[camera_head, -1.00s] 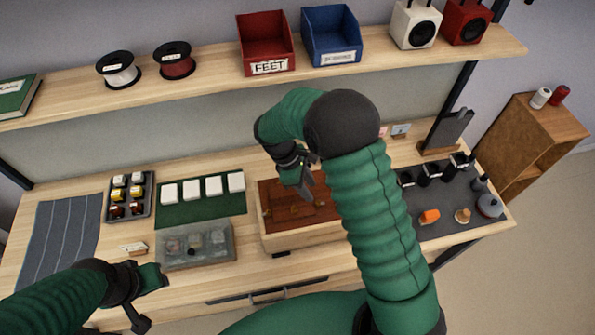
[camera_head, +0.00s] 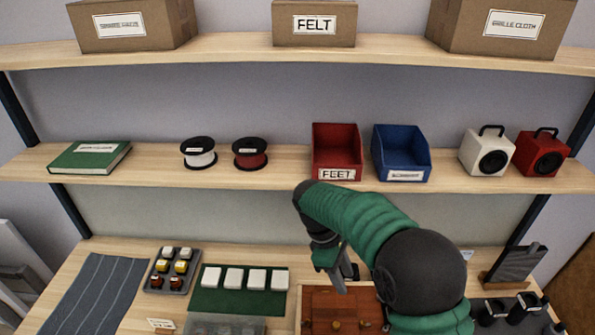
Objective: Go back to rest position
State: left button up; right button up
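My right gripper (camera_head: 344,272) hangs in front of the shelf, above the back of the wooden box with a reddish-brown inside (camera_head: 318,300). Its fingers point down and look apart, with nothing seen between them. My green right arm comes in from the lower right and hides part of the box and the bench behind it. My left arm and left gripper are out of view.
The shelf holds a red bin (camera_head: 336,148), a blue bin (camera_head: 401,150), two speakers, two spools and a green book (camera_head: 90,157). On the bench are a dark tray (camera_head: 170,268), a green mat with white blocks (camera_head: 240,300) and a grey striped cloth (camera_head: 85,295).

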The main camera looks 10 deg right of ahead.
jog(key=s+f+m+t+y+b, duration=0.3)
jog(key=s+f+m+t+b, duration=0.2)
jog(key=s+f+m, duration=0.5)
jog(key=s+a, duration=0.1)
jog(key=s, duration=0.3)
jog(key=shift+m+y, duration=0.3)
jog(key=shift+m, duration=0.1)
jog(key=shift+s, duration=0.1)
